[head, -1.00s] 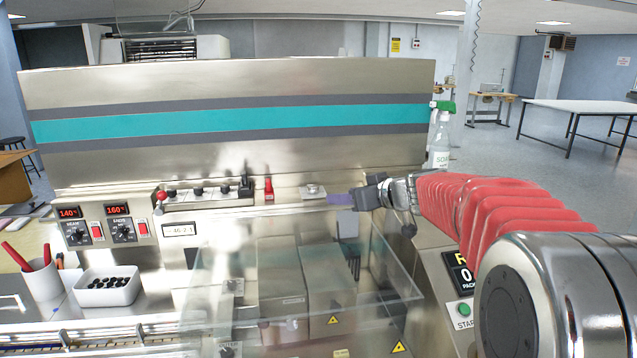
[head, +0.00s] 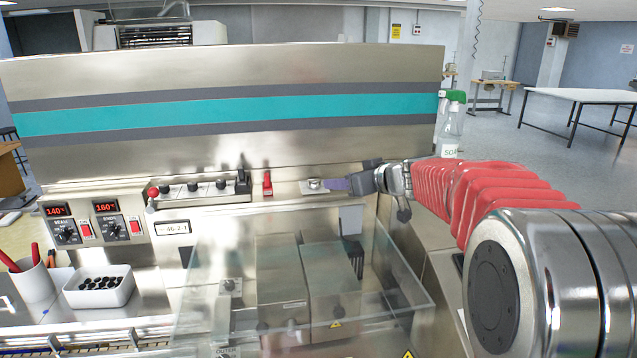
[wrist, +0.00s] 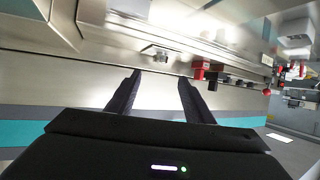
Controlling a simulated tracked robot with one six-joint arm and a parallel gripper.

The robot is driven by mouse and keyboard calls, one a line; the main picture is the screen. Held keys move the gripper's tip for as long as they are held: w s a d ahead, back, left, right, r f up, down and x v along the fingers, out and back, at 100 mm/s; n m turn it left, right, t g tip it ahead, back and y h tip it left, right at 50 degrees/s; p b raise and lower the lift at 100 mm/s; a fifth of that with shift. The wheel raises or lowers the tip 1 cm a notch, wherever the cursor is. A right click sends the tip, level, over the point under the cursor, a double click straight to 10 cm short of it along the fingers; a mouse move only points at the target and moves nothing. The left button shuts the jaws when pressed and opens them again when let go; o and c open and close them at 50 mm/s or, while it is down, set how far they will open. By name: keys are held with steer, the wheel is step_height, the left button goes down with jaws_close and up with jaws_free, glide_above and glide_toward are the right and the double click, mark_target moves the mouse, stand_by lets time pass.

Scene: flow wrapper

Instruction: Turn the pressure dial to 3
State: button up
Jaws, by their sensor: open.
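A small silver knob (head: 314,185) stands on a light plate on the machine's ledge, below the teal stripe. It may be the pressure dial; no label or number on it can be read. It also shows in the wrist view (wrist: 161,52), a little beyond the fingertips and between their lines. My gripper (head: 337,184) is just right of the knob in the head view, its fingers pointing left at it. In the wrist view my gripper (wrist: 159,77) is open, with nothing between its two dark fingers.
A red switch (head: 267,184) and a row of black knobs (head: 205,188) lie left of the silver knob. A clear guard (head: 300,290) covers the machine below. A spray bottle (head: 451,130) stands behind my arm. Two temperature dials (head: 67,232) (head: 109,229) are at far left.

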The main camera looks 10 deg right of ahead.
mark_target(316, 182)
steer(key=x, duration=1.3)
steer(key=shift+f, duration=0.15)
steer(key=shift+c, duration=0.2)
steer(key=c, duration=1)
steer(key=shift+a+m+h, duration=0.1)
steer(key=shift+m+h, duration=0.4)
steer(key=shift+h, duration=0.1)
